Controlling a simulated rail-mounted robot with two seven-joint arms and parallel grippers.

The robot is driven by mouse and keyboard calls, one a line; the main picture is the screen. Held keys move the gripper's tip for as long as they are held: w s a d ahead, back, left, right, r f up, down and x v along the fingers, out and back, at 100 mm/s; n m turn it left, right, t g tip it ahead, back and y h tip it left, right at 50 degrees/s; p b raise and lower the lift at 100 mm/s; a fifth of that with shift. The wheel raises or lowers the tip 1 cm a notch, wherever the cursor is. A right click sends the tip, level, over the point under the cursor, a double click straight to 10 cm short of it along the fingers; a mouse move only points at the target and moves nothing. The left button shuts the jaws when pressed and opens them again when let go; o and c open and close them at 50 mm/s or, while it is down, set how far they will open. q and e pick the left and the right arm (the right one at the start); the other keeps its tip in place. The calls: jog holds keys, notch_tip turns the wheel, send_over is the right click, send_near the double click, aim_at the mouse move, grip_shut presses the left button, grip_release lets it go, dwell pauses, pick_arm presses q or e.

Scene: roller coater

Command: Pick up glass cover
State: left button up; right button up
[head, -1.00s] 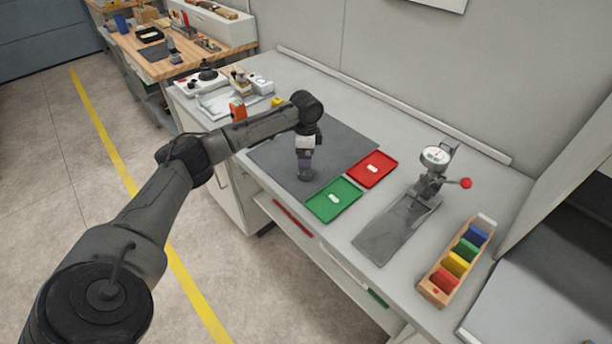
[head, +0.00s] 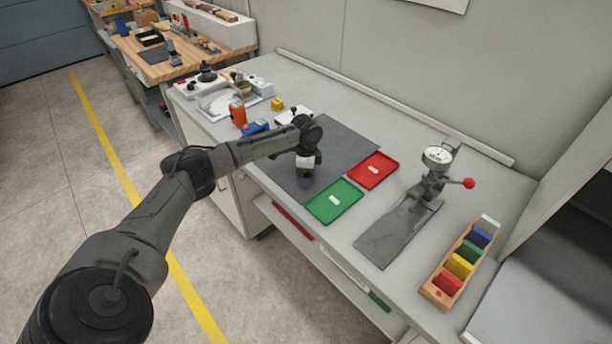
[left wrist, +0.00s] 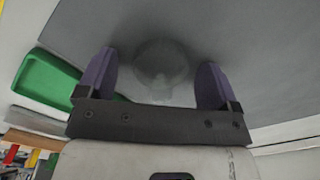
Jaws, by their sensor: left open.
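The glass cover (left wrist: 160,62) is a faint, clear round shape on the dark grey mat in the left wrist view. It shows between the two purple fingers of my left gripper (left wrist: 160,84), which is open, with a finger on either side of it. I cannot tell whether the fingers touch it. In the head view my left gripper (head: 305,182) points down over the grey mat (head: 345,145), and the glass cover cannot be made out there. My right gripper is in neither view.
A green tray (head: 348,208) and a red tray (head: 384,164) lie at the mat's right edge. A dial gauge stand (head: 437,160) and a wooden rack of coloured blocks (head: 437,292) stand farther right. An orange item (head: 238,115) and a blue item (head: 256,127) are to the left.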

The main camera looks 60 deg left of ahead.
pick_arm(q)
jog(key=shift+r, duration=0.1)
jog(key=c, duration=1)
